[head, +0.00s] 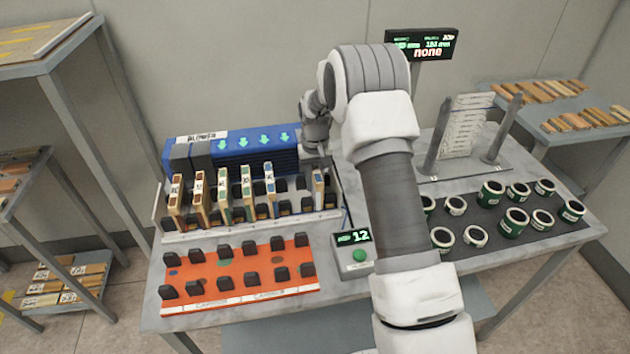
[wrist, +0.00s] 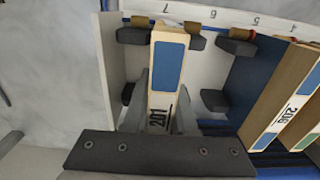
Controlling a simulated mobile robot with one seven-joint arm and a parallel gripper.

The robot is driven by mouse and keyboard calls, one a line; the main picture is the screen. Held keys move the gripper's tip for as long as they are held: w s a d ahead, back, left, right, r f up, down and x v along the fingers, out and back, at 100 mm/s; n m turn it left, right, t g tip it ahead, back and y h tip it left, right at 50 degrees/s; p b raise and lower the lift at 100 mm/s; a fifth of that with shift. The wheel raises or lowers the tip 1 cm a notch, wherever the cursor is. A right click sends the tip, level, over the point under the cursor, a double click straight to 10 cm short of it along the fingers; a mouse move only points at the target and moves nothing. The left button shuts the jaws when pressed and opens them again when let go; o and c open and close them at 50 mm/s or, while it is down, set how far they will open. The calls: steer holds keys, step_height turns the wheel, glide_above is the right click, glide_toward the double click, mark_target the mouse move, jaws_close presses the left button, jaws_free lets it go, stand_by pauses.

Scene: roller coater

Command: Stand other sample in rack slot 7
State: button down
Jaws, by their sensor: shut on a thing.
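My gripper (wrist: 160,105) is shut on a wooden sample (wrist: 167,75) with a blue patch and the number 201. In the wrist view the sample stands between two dark clips of the white rack (wrist: 225,18), in line with the printed 7. Whether its foot rests on the rack floor I cannot tell. In the head view the sample (head: 318,188) is at the right end of the rack (head: 250,228), upright, with my gripper (head: 315,147) above and behind it.
Several samples stand left in the rack, and one marked 206 (wrist: 287,105) is nearby. A blue dryer-like box (head: 235,145) is behind. An orange clip tray (head: 240,278) is in front. A display box (head: 353,250) and green-banded jars (head: 512,222) are to the right.

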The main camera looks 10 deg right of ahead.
mark_target(315, 167)
steer(key=shift+f, duration=0.4)
steer(key=shift+c, duration=1.2)
jaws_free()
steer(key=shift+r, duration=0.15)
steer(key=shift+r+p, duration=1.95)
steer(key=shift+r, duration=1.95)
